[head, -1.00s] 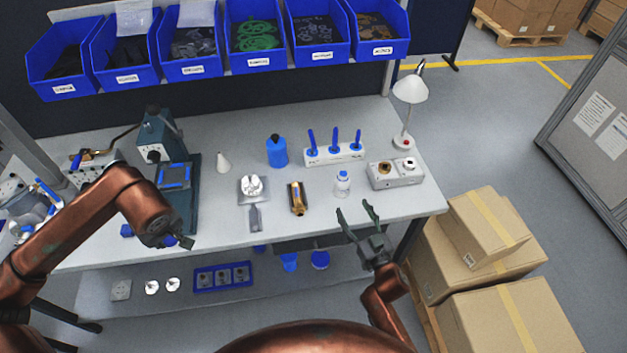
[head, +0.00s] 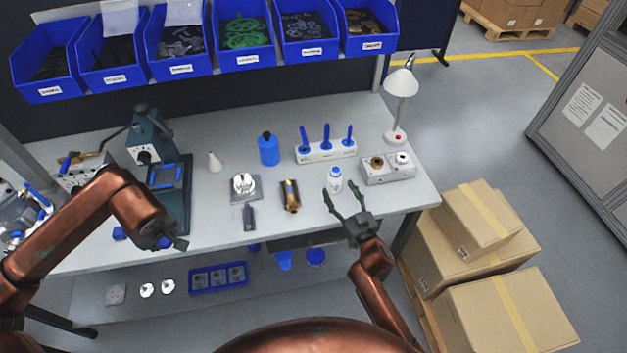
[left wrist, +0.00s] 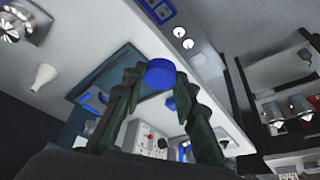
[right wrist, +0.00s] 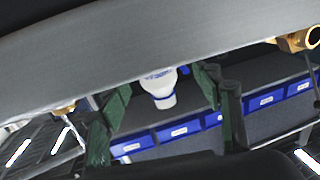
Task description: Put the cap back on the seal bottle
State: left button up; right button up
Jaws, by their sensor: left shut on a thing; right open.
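The seal bottle (head: 335,182), small and white with blue marking, stands upright on the bench near its front edge. It also shows in the right wrist view (right wrist: 160,90), between the finger lines of my right gripper. My right gripper (head: 343,200) is open, its fingertips just in front of the bottle; contact cannot be seen. My left gripper (head: 178,246) is shut on a round blue cap (left wrist: 160,73), held between its fingertips in the left wrist view. In the head view it is over the bench's front edge at left, with the cap mostly hidden.
A green press (head: 172,190) stands beyond my left gripper. A small blue piece (head: 119,233) lies at front left.

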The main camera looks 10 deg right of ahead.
aim_at(338, 187)
pick_arm(q)
jog(key=shift+f+b, duration=0.45)
jog(key=shift+f, duration=0.15)
pick_arm(e)
jog(key=x, duration=0.5)
jog(key=shift+w+d+f, duration=0.15)
jog(key=shift+d+f, duration=0.1)
jog(key=shift+f, duration=0.1)
jog(key=shift+r, duration=0.1)
jog(key=shift+c, duration=0.6)
jog(key=c, duration=1.3)
jog(key=shift+o, duration=0.2)
pick_arm(q)
jog(key=shift+r, duration=0.1)
